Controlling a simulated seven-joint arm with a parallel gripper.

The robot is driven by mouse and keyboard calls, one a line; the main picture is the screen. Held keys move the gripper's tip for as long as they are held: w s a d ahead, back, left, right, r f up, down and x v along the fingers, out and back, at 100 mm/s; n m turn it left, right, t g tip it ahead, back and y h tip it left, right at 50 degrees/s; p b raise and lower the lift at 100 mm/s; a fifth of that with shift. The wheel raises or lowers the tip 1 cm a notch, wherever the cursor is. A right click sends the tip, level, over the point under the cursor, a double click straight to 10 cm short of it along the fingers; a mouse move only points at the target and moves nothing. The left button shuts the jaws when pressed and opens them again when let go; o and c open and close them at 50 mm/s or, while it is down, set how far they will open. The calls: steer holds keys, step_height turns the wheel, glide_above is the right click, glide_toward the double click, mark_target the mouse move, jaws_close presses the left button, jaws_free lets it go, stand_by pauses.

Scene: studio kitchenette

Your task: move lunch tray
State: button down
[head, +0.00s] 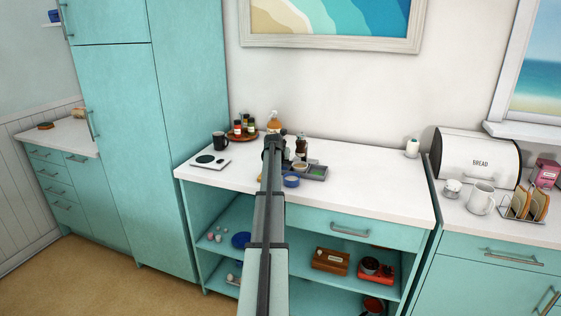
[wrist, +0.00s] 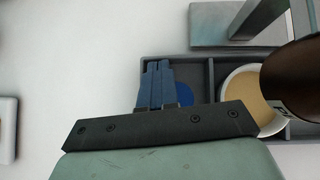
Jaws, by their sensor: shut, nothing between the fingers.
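A grey compartment tray (head: 318,178), taken to be the lunch tray, lies on the white counter. Something green shows in one compartment, and my arm hides its left part in the head view. In the wrist view the tray (wrist: 207,72) holds a round blue thing (wrist: 184,94) and a pale bowl with tan contents (wrist: 250,92). My gripper (wrist: 156,64) is shut and empty; its fingers appear in front of the tray's left part. I cannot tell whether they touch it. In the head view my own arm hides the fingers.
A black mug (head: 219,141), a white scale (head: 209,161) and a round board of jars (head: 241,136) stand left. The counter right of the tray (head: 380,185) is clear.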

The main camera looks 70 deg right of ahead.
steer(key=shift+w+d, duration=0.15)
steer(key=shift+d, duration=1)
steer(key=shift+a, duration=0.6)
steer(key=a, duration=0.4)
steer(key=shift+s+r, duration=0.35)
steer(key=shift+s, duration=0.05)
steer(key=w+v, duration=0.1)
steer(key=v, duration=0.7)
steer(key=shift+s+a+r, duration=0.2)
steer(key=shift+s+r, duration=0.2)
steer(key=shift+s, duration=0.1)
